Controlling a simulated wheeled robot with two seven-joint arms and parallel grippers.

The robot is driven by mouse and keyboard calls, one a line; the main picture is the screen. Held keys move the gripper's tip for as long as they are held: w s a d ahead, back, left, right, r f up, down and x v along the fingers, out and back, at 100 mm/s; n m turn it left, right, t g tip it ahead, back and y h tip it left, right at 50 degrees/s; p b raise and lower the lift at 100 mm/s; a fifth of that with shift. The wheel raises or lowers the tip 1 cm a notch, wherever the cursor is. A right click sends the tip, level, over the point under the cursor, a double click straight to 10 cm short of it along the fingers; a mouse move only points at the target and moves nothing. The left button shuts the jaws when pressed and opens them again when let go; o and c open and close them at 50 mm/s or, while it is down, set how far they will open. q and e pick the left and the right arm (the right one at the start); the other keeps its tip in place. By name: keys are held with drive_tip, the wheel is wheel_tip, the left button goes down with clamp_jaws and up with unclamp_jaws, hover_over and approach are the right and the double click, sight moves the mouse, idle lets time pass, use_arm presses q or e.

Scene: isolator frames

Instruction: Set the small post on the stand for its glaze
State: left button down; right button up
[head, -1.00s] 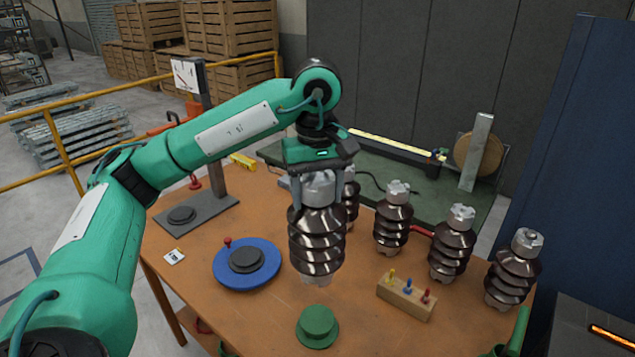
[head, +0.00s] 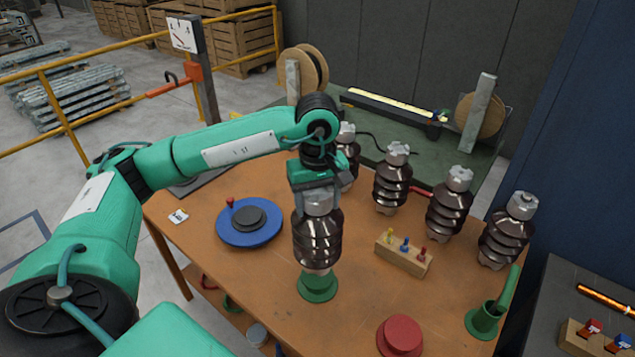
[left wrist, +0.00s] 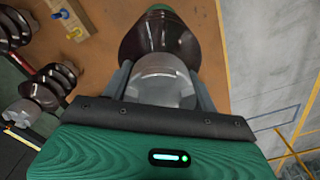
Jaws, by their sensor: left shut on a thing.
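My left gripper (head: 317,190) is shut on the metal cap of a dark brown glazed post (head: 318,238) with several ribs. The post hangs upright, its foot right over the round green stand (head: 318,289). I cannot tell whether the foot touches the stand. In the left wrist view the fingers (left wrist: 162,90) flank the grey cap of the post (left wrist: 155,40), and a bit of green stand (left wrist: 160,8) shows beyond it. A red stand (head: 401,336) is at the front right, and a blue disc (head: 249,227) with a dark centre is to the left. My right gripper is not seen.
Several similar brown posts, such as one (head: 391,180), stand along the table's back right. A wooden block with coloured pegs (head: 403,257) lies right of the held post. A green holder (head: 483,320) stands at the right edge. Bare table (head: 365,295) lies between the stands.

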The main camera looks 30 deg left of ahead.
use_arm(q)
drive_tip(key=shift+f+p, duration=0.6)
drive_tip(key=shift+f, duration=1.4)
drive_tip(key=c, duration=0.8)
unclamp_jaws()
drive_tip(key=shift+f, duration=0.25)
drive_tip(key=o, duration=0.4)
drive_tip(key=shift+s+r, duration=0.1)
drive_tip(key=shift+s, duration=0.05)
drive_tip(key=shift+d, duration=0.1)
